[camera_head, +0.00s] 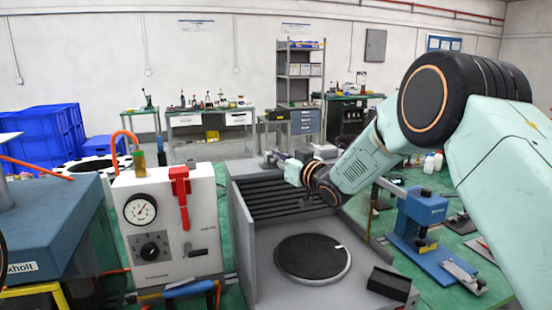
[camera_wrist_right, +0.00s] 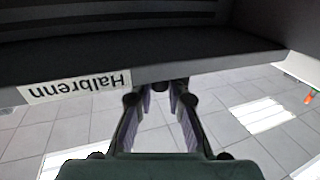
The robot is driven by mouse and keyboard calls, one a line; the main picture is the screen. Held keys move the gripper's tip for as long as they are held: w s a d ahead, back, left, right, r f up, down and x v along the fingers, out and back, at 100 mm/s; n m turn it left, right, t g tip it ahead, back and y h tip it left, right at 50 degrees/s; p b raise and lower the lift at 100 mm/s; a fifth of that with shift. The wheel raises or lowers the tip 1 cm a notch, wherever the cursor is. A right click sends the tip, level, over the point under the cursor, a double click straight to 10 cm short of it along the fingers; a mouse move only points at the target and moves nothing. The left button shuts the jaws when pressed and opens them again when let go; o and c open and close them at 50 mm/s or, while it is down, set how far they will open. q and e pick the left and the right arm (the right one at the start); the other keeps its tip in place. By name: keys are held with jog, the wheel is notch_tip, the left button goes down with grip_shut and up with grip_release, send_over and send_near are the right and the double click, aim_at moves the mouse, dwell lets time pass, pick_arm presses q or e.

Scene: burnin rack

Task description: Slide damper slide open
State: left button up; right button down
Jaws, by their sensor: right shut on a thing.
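The damper slide appears to belong to the grey box (camera_head: 243,240) with dark slats (camera_head: 280,197) across its back; I cannot make out the slide clearly in the head view. My right gripper (camera_head: 274,157) is at the back top edge of this box, partly hidden by its own wrist. In the right wrist view, my right gripper (camera_wrist_right: 160,90) has its fingertips close together around a small dark knob (camera_wrist_right: 160,84) at the edge of the box, beside an upside-down "Halbrenn" label (camera_wrist_right: 75,86). The fingers hide most of the knob. My left gripper is not in view.
A black round plate (camera_head: 312,257) lies in the box floor. A white instrument (camera_head: 170,225) with a gauge and red lever stands close at its left. A blue press (camera_head: 420,222) stands at the right on the green bench. Tiled floor (camera_wrist_right: 235,125) shows below the gripper.

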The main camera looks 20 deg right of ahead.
aim_at(253, 169)
dwell(0.3)
jog(key=a, duration=0.6)
jog(key=shift+a+b, duration=0.3)
jog(key=shift+d+f, duration=0.1)
jog(key=shift+d, duration=0.1)
jog(key=c, duration=1.4)
grip_release()
jog(key=shift+a, duration=0.3)
jog(key=shift+o, duration=0.4)
jog(key=shift+d, duration=0.15)
jog(key=shift+d, duration=0.1)
jog(key=v, duration=1.2)
